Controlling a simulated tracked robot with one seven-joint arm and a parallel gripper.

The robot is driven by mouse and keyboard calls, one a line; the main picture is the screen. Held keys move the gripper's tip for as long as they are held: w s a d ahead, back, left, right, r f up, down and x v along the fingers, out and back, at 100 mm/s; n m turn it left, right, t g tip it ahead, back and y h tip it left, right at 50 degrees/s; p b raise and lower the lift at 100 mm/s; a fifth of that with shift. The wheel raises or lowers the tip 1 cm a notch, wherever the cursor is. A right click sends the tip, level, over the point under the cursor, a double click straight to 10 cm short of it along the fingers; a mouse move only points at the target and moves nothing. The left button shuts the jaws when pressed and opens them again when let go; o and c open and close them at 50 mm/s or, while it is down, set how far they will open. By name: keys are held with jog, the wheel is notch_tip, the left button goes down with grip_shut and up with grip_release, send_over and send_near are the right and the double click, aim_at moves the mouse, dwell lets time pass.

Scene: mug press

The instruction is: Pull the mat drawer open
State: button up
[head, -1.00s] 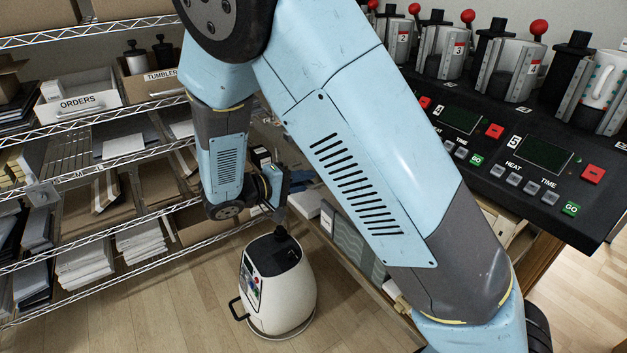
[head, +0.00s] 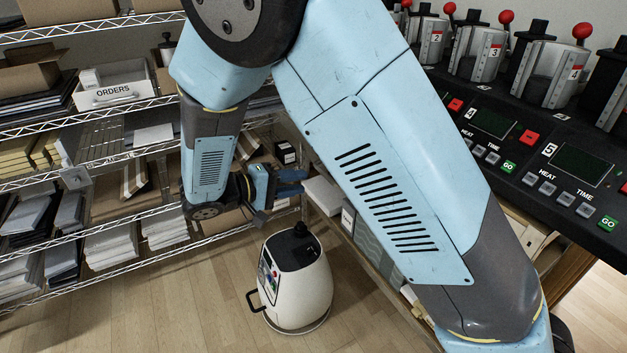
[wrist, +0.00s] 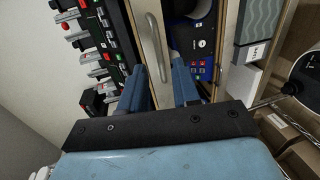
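A cream front with a long silver bar handle (wrist: 156,47) shows in the wrist view, under the press bench; I take it as the mat drawer (wrist: 140,18), and it looks shut. My gripper (wrist: 165,75) is open, its two blue fingers apart and pointing toward this front. The handle's lower end lies in the picture between the fingertips; I see no contact. In the head view my gripper (head: 300,181) is left of the bench, its fingers pointing right. The drawer front is hidden there behind my arm.
The black bench (head: 520,165) with several mug presses is at the right. A white rounded machine (head: 297,290) stands on the floor below my gripper. Wire shelves (head: 90,130) with boxes fill the left. Wave-patterned boxes (wrist: 258,30) stand beside the drawer. Floor is clear at front left.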

jog(key=v, duration=0.4)
jog(key=shift+s+a, duration=0.15)
jog(key=shift+a, duration=0.1)
jog(key=d+r+m+g+y, duration=0.25)
jog(key=d+r+g, duration=0.2)
jog(key=d, duration=0.65)
jog(key=d+r+m+g+y, duration=0.1)
jog(key=d+r+g+y, duration=0.3)
jog(key=d, duration=0.7)
jog(key=s+d+r+m+t+y, duration=0.1)
jog(key=s+d+r+t+y, duration=0.1)
jog(key=s+d+r, duration=0.3)
jog(key=s+d+r+m+t+y, duration=0.2)
jog(key=s+d+r+t+y, duration=0.1)
jog(key=s+d, duration=0.5)
jog(key=shift+s+d+r+t+y, duration=0.25)
jog(key=shift+d+r+t+y, duration=0.1)
jog(key=shift+d+r+y, duration=0.45)
